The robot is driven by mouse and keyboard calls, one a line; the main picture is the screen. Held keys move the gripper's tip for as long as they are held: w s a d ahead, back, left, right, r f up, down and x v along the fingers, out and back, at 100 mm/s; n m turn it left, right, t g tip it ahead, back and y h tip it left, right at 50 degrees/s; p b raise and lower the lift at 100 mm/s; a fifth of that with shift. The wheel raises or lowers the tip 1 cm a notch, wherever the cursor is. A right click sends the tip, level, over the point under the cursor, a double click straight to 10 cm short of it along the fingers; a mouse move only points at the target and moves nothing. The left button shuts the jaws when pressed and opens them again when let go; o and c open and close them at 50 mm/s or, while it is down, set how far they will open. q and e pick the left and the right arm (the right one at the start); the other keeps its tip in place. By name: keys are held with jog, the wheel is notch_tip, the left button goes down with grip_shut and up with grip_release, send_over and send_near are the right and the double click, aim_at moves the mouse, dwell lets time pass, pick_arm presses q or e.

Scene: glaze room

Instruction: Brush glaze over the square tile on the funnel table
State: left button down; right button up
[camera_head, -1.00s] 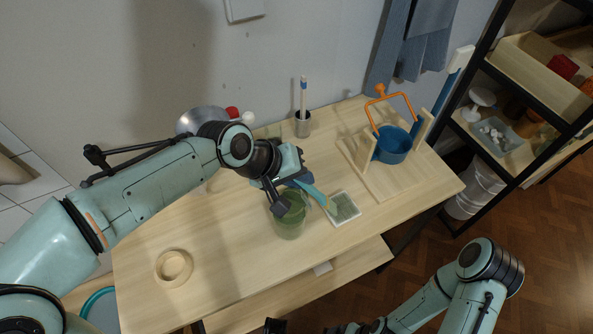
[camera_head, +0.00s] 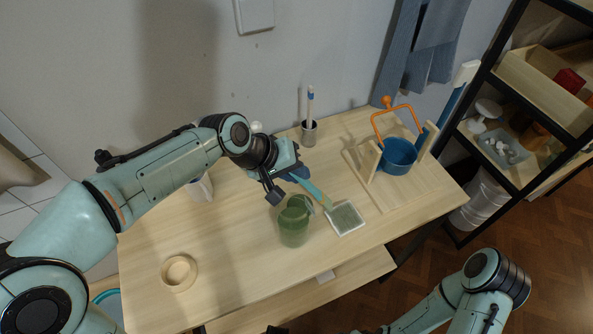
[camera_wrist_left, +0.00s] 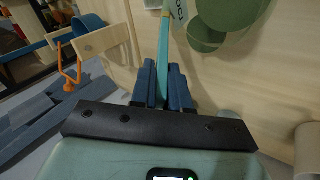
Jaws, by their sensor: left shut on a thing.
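The square tile (camera_head: 345,217), grey-green with a pale border, lies flat on the wooden table (camera_head: 235,265). My left gripper (camera_head: 293,178) is shut on a teal-handled brush (camera_head: 315,191), which also shows in the left wrist view (camera_wrist_left: 163,55). The brush slants down to the right, its pale lower end near the tile's upper left edge; I cannot tell whether it touches. A glass jar of green glaze (camera_head: 293,228) stands just left of the tile, below the gripper.
A blue pot (camera_head: 397,156) with an orange handle stands on a wooden stand behind right. A cup (camera_head: 309,134) with a pen-like tool stands at the back. A tape-like ring (camera_head: 179,272) lies front left. A shelf (camera_head: 500,150) stands right.

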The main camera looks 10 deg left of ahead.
pick_arm(q)
jog(key=shift+w+r+p, duration=0.1)
jog(key=shift+r+p, duration=1.85)
jog(key=shift+r, duration=1)
jog(key=shift+f, duration=0.1)
pick_arm(e)
jog(key=r, duration=0.1)
jog(key=w+r, duration=0.1)
jog(key=r, duration=0.1)
jog(key=w+r, duration=0.1)
jog(key=shift+w+r, duration=0.2)
jog(key=shift+r, duration=0.15)
pick_arm(q)
jog(key=shift+r, duration=0.3)
jog(key=shift+r+p, duration=0.9)
jog(key=shift+r, duration=0.45)
jog(key=shift+f, duration=0.15)
pick_arm(e)
jog(key=shift+w+r, duration=0.45)
jog(key=shift+r, duration=0.15)
jog(key=shift+w+r, duration=0.4)
jog(key=shift+r, duration=0.2)
jog(key=shift+s, duration=0.1)
